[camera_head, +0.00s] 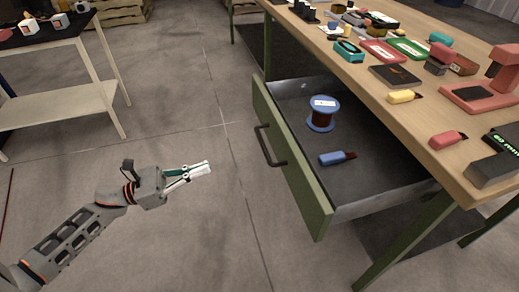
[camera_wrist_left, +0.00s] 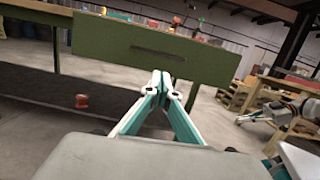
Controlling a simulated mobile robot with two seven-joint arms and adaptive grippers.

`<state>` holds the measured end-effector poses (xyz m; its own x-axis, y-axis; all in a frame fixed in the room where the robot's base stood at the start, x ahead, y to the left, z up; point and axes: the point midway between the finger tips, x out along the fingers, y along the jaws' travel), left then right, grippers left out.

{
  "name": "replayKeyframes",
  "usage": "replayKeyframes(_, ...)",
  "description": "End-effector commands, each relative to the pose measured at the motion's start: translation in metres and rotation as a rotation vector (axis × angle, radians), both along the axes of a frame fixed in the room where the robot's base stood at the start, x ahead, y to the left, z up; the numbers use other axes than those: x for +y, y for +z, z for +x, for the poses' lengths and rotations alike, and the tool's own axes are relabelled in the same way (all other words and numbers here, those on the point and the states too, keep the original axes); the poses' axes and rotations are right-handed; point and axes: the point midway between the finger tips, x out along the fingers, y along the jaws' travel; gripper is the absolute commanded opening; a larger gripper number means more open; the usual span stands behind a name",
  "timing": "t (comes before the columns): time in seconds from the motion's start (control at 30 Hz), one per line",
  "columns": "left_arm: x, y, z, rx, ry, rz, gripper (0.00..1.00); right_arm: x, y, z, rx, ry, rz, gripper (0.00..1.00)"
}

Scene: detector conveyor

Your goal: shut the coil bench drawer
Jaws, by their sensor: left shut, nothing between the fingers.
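The coil bench drawer (camera_head: 290,165) stands pulled open from the wooden-topped bench, with a green front and a dark bar handle (camera_head: 268,147). Inside it lie a blue-rimmed coil spool (camera_head: 322,113) and a blue marker-like item (camera_head: 337,158). My left gripper (camera_head: 209,168) is shut and empty, to the left of the drawer front and apart from it in the head view. In the left wrist view the shut fingertips (camera_wrist_left: 161,74) point at the green drawer front (camera_wrist_left: 150,52). My right gripper does not show in the head view.
The bench top (camera_head: 390,110) holds several tools, boxes and markers. A pale-legged table (camera_head: 60,95) stands at the left. Wooden crates (camera_head: 122,12) are at the back. The floor in front of the drawer is clear.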

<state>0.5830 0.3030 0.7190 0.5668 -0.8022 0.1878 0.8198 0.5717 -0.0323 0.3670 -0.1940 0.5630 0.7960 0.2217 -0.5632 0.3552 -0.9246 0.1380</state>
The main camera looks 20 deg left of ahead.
Motion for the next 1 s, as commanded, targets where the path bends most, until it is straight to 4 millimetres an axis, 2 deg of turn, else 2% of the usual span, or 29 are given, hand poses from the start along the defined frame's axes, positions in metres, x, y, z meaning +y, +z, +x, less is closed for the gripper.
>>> replayKeyframes(0.17,-0.006,0.004,0.006,-0.031,-0.008,0.022,0.0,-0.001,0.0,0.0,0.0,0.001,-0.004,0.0)
replayKeyframes(0.7,-0.086,0.024,0.061,-0.031,-0.007,0.017,0.0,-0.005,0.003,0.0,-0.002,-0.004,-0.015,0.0)
replayKeyframes(1.0,-0.11,0.027,0.077,-0.025,-0.005,0.02,0.0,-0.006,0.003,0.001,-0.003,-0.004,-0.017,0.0)
